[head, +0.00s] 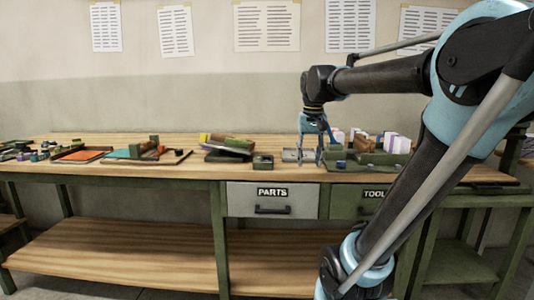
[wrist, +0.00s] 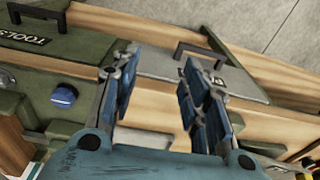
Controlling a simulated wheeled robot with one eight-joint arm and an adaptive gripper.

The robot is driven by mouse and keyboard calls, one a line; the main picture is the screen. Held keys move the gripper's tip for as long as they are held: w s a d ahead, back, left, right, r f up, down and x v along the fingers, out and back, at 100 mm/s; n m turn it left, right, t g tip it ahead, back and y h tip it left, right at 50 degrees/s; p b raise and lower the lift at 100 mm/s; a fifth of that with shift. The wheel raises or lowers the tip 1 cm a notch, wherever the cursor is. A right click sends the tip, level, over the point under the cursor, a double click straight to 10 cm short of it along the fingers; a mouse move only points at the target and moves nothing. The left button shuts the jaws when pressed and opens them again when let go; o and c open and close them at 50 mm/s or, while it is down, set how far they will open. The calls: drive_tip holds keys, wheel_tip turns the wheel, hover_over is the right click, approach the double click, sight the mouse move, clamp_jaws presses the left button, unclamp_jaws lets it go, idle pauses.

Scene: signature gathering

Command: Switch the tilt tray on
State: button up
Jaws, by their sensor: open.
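A tilted dark tray (head: 226,146) with green and yellow pieces on it stands left of centre on the bench in the head view; it looks like the tilt tray. A small green box (head: 263,162) sits just to its right; its top detail is too small to read. My gripper (head: 310,161) points down over the bench, right of that box, its fingers apart and empty. In the wrist view my gripper (wrist: 162,98) is open above a pale grey plate (wrist: 148,138). A blue knob (wrist: 64,96) on a green housing is to its left there. No switch is clearly readable.
The wooden bench (head: 190,168) has a PARTS drawer (head: 272,200) and a TOOLS drawer (head: 352,202), both closed. A green holder with pale blocks (head: 397,144) stands right of my gripper. Trays with an orange sheet (head: 82,156) and a teal sheet (head: 120,154) lie left.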

drive_tip(key=w+a+r, duration=0.6)
drive_tip(key=w+r, duration=0.2)
drive_tip(key=r, duration=0.1)
drive_tip(key=g, duration=0.1)
approach(267, 156)
drive_tip(key=f, duration=0.5)
drive_tip(key=w+f, duration=0.1)
drive_tip(key=f, duration=0.1)
drive_tip(key=shift+a+f, duration=0.1)
drive_tip(key=shift+f, duration=0.3)
